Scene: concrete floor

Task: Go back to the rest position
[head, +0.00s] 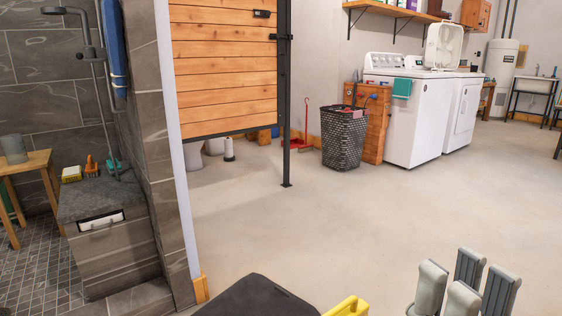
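My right gripper (465,283) is at the bottom right of the head view, with its grey fingers pointing up and a gap between them. It looks open, and nothing shows between the fingers. The lower part of the gripper and its arm are cut off by the bottom edge. My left gripper is not in view.
Open concrete floor (330,225) lies ahead. A tiled shower wall and bench (110,225) stand at left, beside a wooden stool (30,165). A dark post (284,110) holds a wood panel (223,70). A basket (343,138) and a washer (413,115) are farther back.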

